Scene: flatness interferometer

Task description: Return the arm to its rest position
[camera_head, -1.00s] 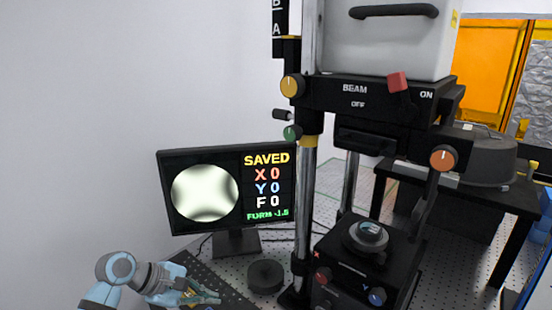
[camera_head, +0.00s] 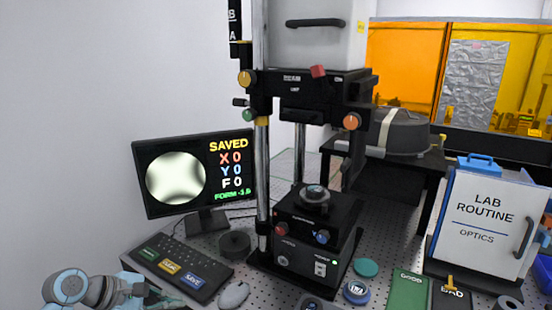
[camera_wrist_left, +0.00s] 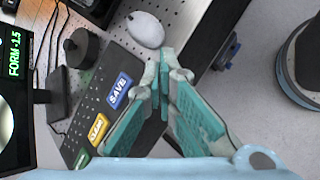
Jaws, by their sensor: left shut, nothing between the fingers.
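My left gripper (camera_head: 150,299) is low at the left in the head view, partly cut off by the bottom edge, in front of the keyboard (camera_head: 205,285). In the left wrist view the gripper (camera_wrist_left: 163,75) has its teal-padded fingers together at the tips, with nothing between them. There it hangs over the keyboard's edge, beside the blue SAVE key (camera_wrist_left: 119,91) and the yellow key (camera_wrist_left: 97,128). Whether it touches anything is hard to tell, but it looks apart. My right gripper is in neither view.
The monitor (camera_head: 185,170) reads SAVED, X 0, Y 0, F 0. The interferometer (camera_head: 315,225) stands right of it on the perforated table. A white mouse (camera_head: 234,295) and a dark round puck (camera_head: 234,244) lie near the keyboard. GOOD (camera_head: 408,292) and BAD (camera_head: 451,296) trays stand at right.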

